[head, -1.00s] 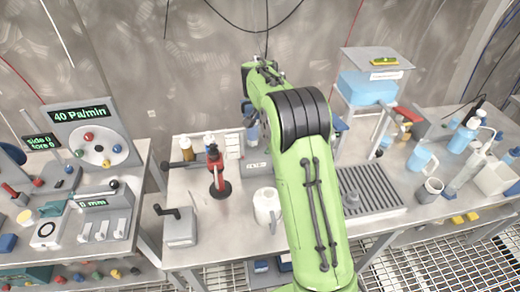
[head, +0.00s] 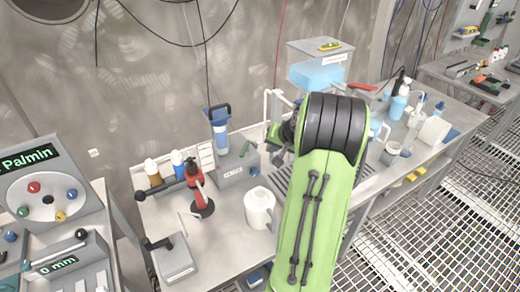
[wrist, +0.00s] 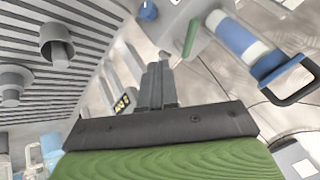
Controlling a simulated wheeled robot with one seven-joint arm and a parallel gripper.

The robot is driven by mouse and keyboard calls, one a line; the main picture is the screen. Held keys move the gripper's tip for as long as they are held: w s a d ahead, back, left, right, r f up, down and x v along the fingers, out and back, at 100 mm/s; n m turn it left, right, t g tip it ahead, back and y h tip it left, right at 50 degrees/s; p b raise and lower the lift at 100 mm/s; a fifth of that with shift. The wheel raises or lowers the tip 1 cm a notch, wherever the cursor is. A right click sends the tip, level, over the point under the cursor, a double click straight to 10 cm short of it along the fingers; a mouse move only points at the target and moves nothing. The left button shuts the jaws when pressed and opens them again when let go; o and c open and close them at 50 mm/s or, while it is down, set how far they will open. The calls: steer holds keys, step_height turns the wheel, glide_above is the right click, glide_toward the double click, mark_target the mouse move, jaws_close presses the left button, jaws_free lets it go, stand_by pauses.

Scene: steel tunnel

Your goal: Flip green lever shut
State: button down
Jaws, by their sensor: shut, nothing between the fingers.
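The green lever (wrist: 193,37) shows in the wrist view as a short flat bar, beside a blue and white cylinder (wrist: 238,42). In the head view the lever (head: 244,149) is a small tilted green piece on a grey box on the bench, right of the upright blue cylinder (head: 219,130). My gripper (wrist: 157,68) is shut and empty. In the wrist view its fingertips point towards the lever's lower end, and I cannot tell whether they touch it. In the head view my arm hides the fingertips.
A white mug (head: 259,208) stands in front of the grey box. A red-handled tool (head: 197,188) and bottles (head: 153,172) are to the left. A ribbed tray (wrist: 40,65) lies on the other side of my gripper. A blue-filled tank (head: 317,73) stands behind.

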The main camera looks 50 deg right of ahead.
mark_target(243, 153)
steer(key=w+f, duration=0.4)
steer(key=w, duration=0.1)
steer(key=w+f, duration=0.1)
steer(key=w, duration=0.1)
steer(key=shift+w+a+f+b, duration=0.15)
steer(key=shift+a+f+b, duration=0.2)
steer(key=shift+f+b, duration=0.05)
steer(key=shift+w+a, duration=0.25)
steer(key=shift+w, duration=0.1)
steer(key=shift+w+a+m+h+b, duration=0.2)
steer(key=shift+a+m+h+b, duration=0.15)
steer(key=shift+m, duration=0.25)
steer(key=w+a+m+g+h+b, duration=0.1)
steer(key=m, duration=0.2)
steer(key=shift+w+a+h, duration=0.15)
steer(key=shift+w+h, duration=0.05)
steer(key=shift+h, duration=0.15)
steer(key=w+m+h, duration=0.1)
steer(key=m+g+b, duration=0.1)
steer(key=m, duration=0.1)
steer(key=shift+w+a+m+g+h, duration=0.3)
steer(key=shift+w+a+h, duration=0.1)
steer(key=shift+w, duration=0.35)
